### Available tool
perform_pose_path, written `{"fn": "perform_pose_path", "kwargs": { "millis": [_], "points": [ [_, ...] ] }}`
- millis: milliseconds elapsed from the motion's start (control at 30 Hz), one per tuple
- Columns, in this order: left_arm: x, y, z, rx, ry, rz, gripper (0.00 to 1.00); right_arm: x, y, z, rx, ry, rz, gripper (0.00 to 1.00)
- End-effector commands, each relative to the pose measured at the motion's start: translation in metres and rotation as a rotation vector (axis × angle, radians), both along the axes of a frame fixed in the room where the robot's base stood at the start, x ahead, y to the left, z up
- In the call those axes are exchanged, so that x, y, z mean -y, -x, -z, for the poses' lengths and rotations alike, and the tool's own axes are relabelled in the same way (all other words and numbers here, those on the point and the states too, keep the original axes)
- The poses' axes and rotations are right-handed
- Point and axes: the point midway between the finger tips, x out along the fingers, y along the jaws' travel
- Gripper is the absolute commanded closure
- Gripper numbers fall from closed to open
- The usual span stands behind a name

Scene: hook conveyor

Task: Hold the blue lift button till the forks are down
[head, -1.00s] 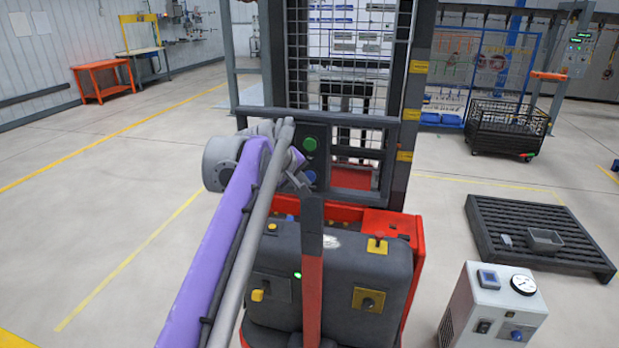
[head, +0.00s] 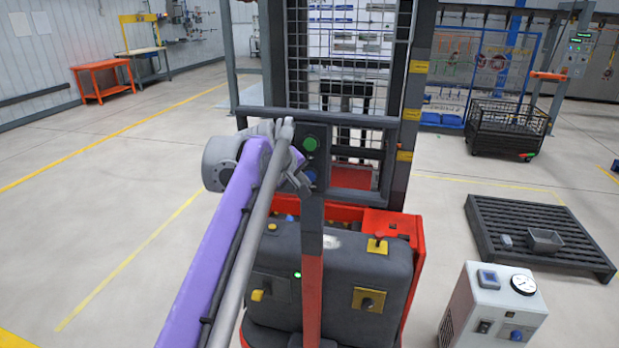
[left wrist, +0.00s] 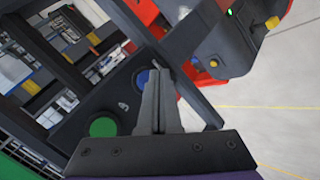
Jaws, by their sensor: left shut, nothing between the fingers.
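The blue lift button (head: 309,176) is on the dark panel of the lift truck, below a round green button (head: 310,144). The blue button also shows in the left wrist view (left wrist: 143,79), partly hidden behind my fingers. My left gripper (head: 303,185) is shut and empty, its tips at the blue button. In the left wrist view the shut fingers (left wrist: 156,74) overlap the button's right side. I cannot tell whether they press it. The forks are hidden behind the truck's body and mast. My right gripper is out of view.
The lift truck's mast (head: 408,110) and mesh guard (head: 345,70) rise behind the panel. A grey slatted platform (head: 540,235) and a white box with a gauge (head: 492,305) stand at the right. A black mesh cart (head: 507,128) is farther back. Floor at the left is clear.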

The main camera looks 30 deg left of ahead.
Motion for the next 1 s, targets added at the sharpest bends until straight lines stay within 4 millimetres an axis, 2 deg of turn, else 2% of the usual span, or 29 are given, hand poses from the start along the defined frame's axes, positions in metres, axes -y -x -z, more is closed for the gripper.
{"fn": "perform_pose_path", "kwargs": {
  "millis": [1000],
  "points": [
    [-0.0019,-0.0084,0.0001,0.0,0.0,0.0,1.0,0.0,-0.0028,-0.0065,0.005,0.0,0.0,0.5]
  ]
}}
